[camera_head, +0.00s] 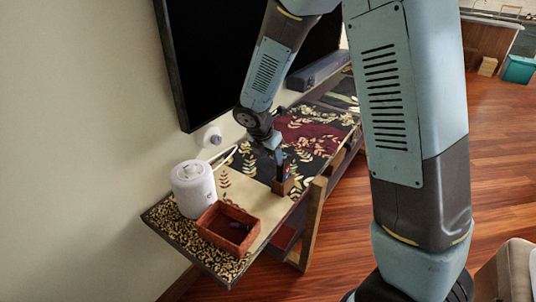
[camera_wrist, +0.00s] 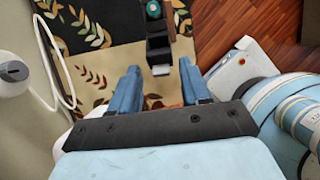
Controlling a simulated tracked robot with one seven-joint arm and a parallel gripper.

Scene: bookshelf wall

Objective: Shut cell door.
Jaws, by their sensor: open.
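A low shelf unit (camera_head: 240,185) with a patterned top runs along the wall. An upright light wooden panel (camera_head: 313,222) stands at its front side in the head view. I cannot tell whether it is the cell door or a leg, and no door is clear in the wrist view. My gripper (camera_head: 281,168) points down over the top near the front edge, close to a small brown box-like thing (camera_head: 284,187). In the wrist view its two blue fingers (camera_wrist: 160,88) are apart, with nothing seen held between them.
A white canister (camera_head: 193,188) and a reddish open box (camera_head: 228,228) stand on the near end of the top. A black screen (camera_head: 215,50) hangs on the wall above. A pale seat (camera_head: 508,272) is at lower right. Wooden floor (camera_head: 497,165) lies open at the right.

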